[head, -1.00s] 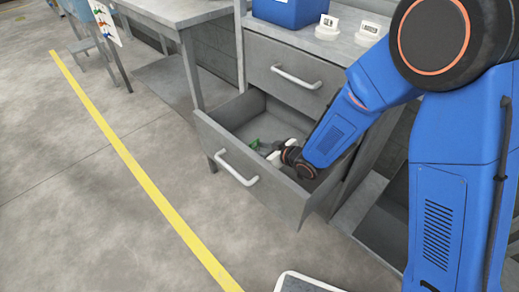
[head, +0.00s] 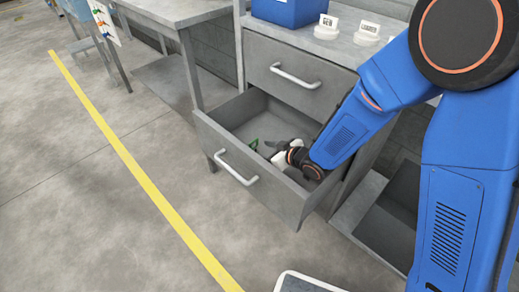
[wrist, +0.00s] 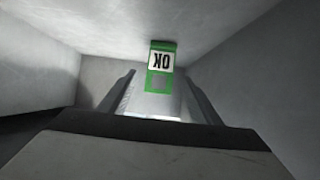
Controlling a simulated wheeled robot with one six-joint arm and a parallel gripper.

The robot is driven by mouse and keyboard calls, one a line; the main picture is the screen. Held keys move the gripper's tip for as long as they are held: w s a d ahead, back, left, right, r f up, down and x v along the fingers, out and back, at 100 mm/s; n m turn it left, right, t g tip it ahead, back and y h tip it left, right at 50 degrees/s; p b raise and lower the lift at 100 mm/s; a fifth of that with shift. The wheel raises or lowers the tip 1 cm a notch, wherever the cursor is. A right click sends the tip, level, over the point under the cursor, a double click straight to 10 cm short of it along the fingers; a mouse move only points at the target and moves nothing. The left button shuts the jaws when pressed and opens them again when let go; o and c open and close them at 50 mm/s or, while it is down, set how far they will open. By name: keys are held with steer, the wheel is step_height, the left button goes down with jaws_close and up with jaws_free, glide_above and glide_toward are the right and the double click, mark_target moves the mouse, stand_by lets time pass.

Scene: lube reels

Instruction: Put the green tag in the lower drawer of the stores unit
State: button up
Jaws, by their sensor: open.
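The green tag (head: 253,145) lies inside the open lower drawer (head: 228,170) of the stores unit. In the wrist view the tag (wrist: 161,60) shows a white label reading OK, upside down. My gripper (head: 272,148) is down inside the drawer, to the right of the tag. In the wrist view my gripper (wrist: 162,95) has its fingers apart on either side, with the tag's label past the tips. I see no finger closed on the tag.
The upper drawer (head: 296,75) is shut. A blue bin (head: 288,12) and white labelled items (head: 327,27) stand on top of the unit. The drawer walls stand close around my gripper. A table (head: 180,12) is at the left, and open floor lies in front.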

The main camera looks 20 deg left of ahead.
steer(key=shift+v, duration=2.45)
steer(key=shift+r, duration=0.1)
